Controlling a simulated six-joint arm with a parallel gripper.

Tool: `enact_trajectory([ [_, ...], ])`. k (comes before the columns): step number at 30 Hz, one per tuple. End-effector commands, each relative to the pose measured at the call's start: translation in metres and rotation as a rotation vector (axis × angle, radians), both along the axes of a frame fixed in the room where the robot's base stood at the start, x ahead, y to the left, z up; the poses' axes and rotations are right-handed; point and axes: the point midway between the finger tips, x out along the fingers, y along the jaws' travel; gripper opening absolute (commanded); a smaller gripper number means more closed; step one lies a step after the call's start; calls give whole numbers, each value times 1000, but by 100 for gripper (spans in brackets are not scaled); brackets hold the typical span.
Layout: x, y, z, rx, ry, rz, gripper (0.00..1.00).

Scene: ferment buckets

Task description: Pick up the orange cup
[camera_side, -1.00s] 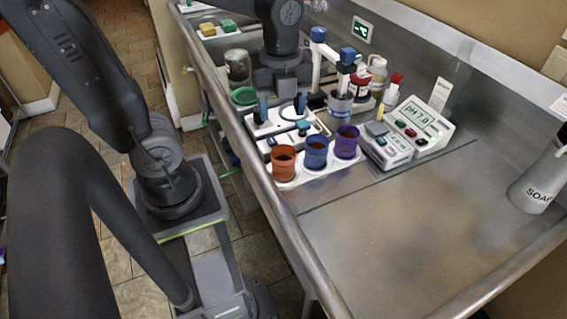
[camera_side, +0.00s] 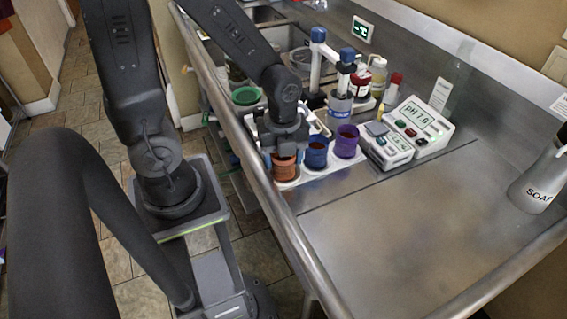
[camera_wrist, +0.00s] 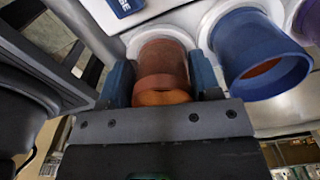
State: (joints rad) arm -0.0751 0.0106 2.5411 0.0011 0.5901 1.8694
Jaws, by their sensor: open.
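The orange cup (camera_side: 285,170) stands upright in the left place of a white holder (camera_side: 318,174), near the counter's front edge. My gripper (camera_side: 284,152) is right above it, pointing down, with its fingers at the cup's upper part. In the wrist view the orange cup (camera_wrist: 163,72) sits between the two blue fingers of my gripper (camera_wrist: 163,85), one on each side. The gripper is open. Whether the fingers touch the cup is hard to tell. The gripper hides part of the cup's rim in the side view.
A blue cup (camera_side: 316,153) stands close to the right of the orange cup, and a purple cup (camera_side: 346,141) beyond it. A pH meter (camera_side: 412,125) stands to their right. Bottles and a blue-and-white stand (camera_side: 340,78) are behind. The counter at right is clear up to the soap bottle (camera_side: 538,180).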

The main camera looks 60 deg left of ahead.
Motion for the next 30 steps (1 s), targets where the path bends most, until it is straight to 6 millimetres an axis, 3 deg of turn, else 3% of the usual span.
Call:
enact_trajectory([
  [8,0,0,-4,1,-1,0,57],
  [18,0,0,-4,1,-1,0,27],
  [30,1,0,2,0,-4,0,27],
])
